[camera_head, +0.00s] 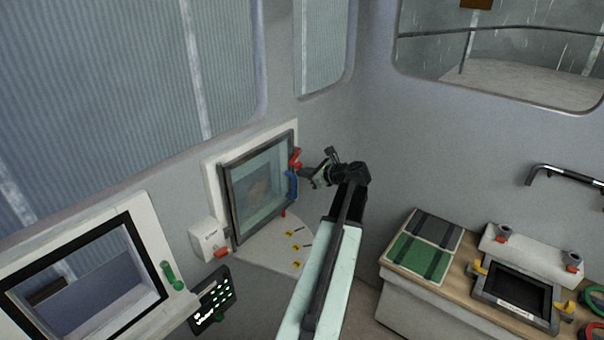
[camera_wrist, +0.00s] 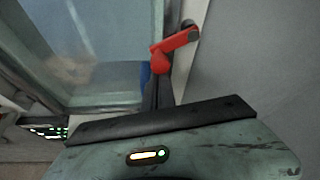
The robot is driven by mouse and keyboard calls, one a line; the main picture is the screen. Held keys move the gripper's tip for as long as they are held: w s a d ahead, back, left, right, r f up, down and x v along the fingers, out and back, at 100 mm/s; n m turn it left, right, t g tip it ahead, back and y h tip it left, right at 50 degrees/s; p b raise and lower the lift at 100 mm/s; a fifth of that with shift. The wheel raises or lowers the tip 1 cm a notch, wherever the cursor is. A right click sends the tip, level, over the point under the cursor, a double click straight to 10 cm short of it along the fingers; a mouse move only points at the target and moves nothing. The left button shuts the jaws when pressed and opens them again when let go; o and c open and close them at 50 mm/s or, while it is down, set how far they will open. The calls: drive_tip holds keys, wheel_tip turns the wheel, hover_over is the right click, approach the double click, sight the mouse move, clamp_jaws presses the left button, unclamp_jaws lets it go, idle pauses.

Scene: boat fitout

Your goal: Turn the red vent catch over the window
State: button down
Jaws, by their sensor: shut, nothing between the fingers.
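The red catch (camera_head: 296,158) is on the upper right side of a small dark-framed window (camera_head: 258,190). In the wrist view the red catch (camera_wrist: 174,48) slants up to the right from its rounded pivot, towards a dark piece on the frame. A blue catch (camera_head: 292,184) sits just below it, and a sliver of the blue catch (camera_wrist: 145,74) shows in the wrist view. My gripper (camera_head: 303,173) is shut and empty, pointing at the frame's right side. In the wrist view its dark fingers (camera_wrist: 157,90) reach up just below the red pivot; I cannot tell whether they touch it.
A white box with a red switch (camera_head: 208,240) is left of the window. A pale shelf with yellow tags (camera_head: 278,243) lies below. A counter with green panels (camera_head: 420,253) is at right. Bare wall is right of the window.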

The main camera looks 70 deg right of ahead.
drive_tip(key=shift+s+d, duration=0.1)
drive_tip(key=shift+s, duration=0.1)
drive_tip(key=shift+s+d+r, duration=0.15)
drive_tip(key=shift+s+d, duration=0.05)
drive_tip(key=shift+d, duration=0.55)
wheel_tip(320, 180, down, 5)
drive_tip(key=b, duration=0.4)
drive_tip(key=d+r+p+v, duration=0.1)
drive_tip(key=p+v, duration=0.3)
drive_tip(key=v, duration=0.6)
drive_tip(key=shift+s+a, duration=0.15)
drive_tip(key=shift+s, duration=0.15)
drive_tip(key=shift+r, duration=0.1)
